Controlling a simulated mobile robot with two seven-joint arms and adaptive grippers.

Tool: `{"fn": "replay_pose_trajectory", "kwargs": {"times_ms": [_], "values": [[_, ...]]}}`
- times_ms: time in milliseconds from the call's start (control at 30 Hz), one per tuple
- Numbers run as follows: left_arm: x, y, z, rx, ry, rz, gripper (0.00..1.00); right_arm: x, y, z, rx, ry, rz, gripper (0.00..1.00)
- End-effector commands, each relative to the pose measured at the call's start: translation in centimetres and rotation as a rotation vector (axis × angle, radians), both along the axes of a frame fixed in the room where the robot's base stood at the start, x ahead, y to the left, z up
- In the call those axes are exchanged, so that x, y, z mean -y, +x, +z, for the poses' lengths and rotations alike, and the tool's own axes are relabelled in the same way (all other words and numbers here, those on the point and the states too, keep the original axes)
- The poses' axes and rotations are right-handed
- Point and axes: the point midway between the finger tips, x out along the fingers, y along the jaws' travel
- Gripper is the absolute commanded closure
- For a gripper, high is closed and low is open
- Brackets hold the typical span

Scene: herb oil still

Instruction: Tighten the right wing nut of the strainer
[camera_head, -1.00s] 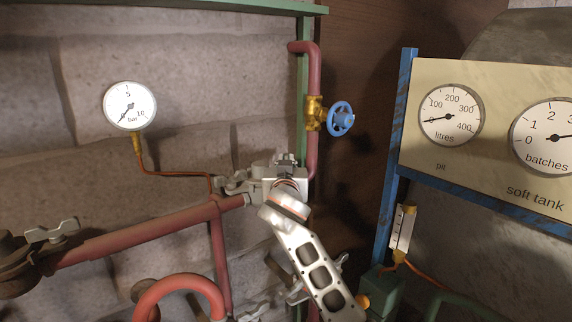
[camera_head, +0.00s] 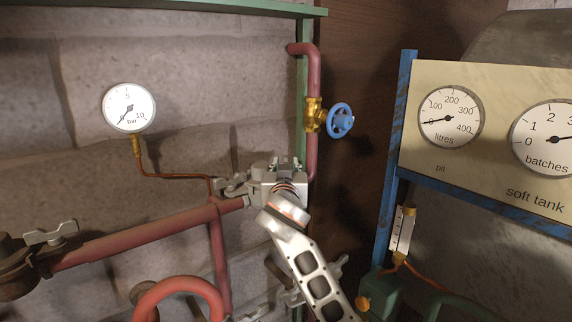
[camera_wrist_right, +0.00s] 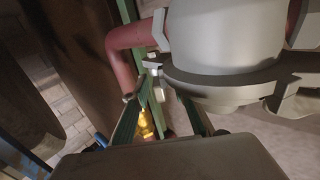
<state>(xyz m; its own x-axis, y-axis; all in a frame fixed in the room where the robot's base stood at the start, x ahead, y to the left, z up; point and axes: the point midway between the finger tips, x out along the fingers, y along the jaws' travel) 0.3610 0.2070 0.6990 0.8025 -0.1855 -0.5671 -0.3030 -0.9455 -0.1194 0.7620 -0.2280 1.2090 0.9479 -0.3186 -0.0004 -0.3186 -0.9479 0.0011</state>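The grey metal strainer (camera_head: 262,174) sits at the upper right end of the sloping red pipe, partly behind my right gripper (camera_head: 285,160). In the right wrist view its rounded body (camera_wrist_right: 225,45) fills the upper right. A small light metal piece, perhaps the right wing nut (camera_wrist_right: 157,75), shows at the tips. I cannot tell whether the fingers touch it. In the head view the right wing nut cannot be made out behind my gripper. My left gripper is out of view.
A blue handwheel valve (camera_head: 340,119) stands above right on the upright red pipe (camera_head: 314,70). Another wing nut (camera_head: 50,233) is on the pipe clamp at far left. A pressure gauge (camera_head: 129,107) hangs on the wall. A blue-framed gauge panel (camera_head: 480,165) is at the right.

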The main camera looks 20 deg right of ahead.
Motion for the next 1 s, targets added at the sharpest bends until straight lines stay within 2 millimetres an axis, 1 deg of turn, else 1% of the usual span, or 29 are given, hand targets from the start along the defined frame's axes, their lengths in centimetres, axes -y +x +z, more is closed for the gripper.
{"fn": "replay_pose_trajectory", "kwargs": {"times_ms": [33, 200, 300, 400, 533, 1000], "values": [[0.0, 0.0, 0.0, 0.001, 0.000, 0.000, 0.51, -0.3, -0.9, -0.1, 0.000, 0.005, 0.002, 0.74], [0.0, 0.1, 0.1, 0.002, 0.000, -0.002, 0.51, -1.1, -3.5, -0.1, -0.001, 0.004, 0.000, 0.74], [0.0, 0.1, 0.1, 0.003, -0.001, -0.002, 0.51, -1.5, -4.7, -0.1, -0.001, 0.003, 0.000, 0.74], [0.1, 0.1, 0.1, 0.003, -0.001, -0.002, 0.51, -1.8, -5.4, 0.0, 0.000, 0.002, -0.001, 0.74], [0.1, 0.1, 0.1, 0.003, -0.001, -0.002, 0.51, -1.8, -5.7, 0.0, -0.001, 0.001, -0.002, 0.74], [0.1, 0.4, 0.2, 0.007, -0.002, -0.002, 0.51, -1.8, -5.7, 0.0, 0.000, 0.000, -0.001, 0.74]]}}
